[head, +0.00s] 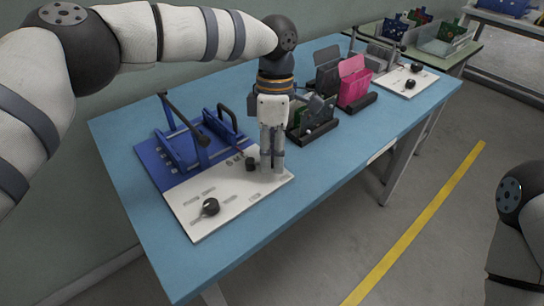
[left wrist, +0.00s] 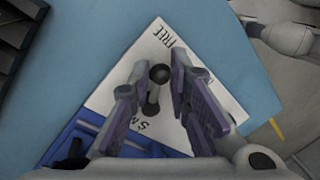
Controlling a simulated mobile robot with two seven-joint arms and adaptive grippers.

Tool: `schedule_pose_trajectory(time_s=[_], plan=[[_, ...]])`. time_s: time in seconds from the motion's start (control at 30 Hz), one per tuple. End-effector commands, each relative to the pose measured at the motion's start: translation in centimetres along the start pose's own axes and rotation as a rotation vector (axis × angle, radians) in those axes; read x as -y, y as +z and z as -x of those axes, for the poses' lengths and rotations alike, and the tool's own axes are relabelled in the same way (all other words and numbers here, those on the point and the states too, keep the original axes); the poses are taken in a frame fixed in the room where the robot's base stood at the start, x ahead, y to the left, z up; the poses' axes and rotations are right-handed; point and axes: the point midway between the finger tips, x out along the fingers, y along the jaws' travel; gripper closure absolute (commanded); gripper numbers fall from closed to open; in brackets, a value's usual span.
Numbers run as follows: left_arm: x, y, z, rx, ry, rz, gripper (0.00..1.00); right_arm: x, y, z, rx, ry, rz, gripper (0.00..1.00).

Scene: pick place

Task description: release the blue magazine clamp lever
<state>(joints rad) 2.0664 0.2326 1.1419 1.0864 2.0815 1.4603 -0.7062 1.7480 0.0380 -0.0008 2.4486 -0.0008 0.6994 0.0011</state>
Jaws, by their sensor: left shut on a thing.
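The blue magazine (head: 178,147) stands at the left end of the table, with a white panel (head: 230,210) on its near side. A black clamp lever with a ball knob (head: 251,163) stands on the panel; in the left wrist view, the ball (left wrist: 158,73) and its stalk show between the fingers. My left gripper (head: 272,168) points down over the panel. It is shut on the lever, with its fingers (left wrist: 163,100) on either side of it. The exact contact is hard to see. My right gripper is out of view.
A second black knob (head: 210,207) sits near the panel's front corner. A black holder with dark parts (head: 312,125) stands right of my left gripper, and a pink bin (head: 354,85) stands beyond it. The front edge of the blue table (head: 255,235) is clear.

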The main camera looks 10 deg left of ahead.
Motion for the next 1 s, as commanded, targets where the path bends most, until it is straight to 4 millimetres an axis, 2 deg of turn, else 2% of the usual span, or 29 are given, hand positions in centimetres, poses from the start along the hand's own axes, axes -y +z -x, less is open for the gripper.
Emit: schedule_pose_trajectory(time_s=[0.6, 0.63, 0.7, 0.73, 1.0], plan=[[-0.24, 0.00, 0.08, 0.009, 0.002, 0.039, 1.00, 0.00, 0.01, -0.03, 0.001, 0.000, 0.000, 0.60], [-0.24, 0.00, 0.08, 0.009, 0.002, 0.039, 0.81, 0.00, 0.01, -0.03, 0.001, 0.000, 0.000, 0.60], [-0.23, 0.00, 0.08, 0.008, 0.002, 0.038, 0.65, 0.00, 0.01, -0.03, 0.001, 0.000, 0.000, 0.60], [-0.23, 0.00, 0.08, 0.008, 0.002, 0.038, 0.62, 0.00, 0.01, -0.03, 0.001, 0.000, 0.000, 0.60], [-0.21, 0.02, 0.14, 0.008, 0.001, 0.037, 0.62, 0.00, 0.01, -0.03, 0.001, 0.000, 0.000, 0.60]])
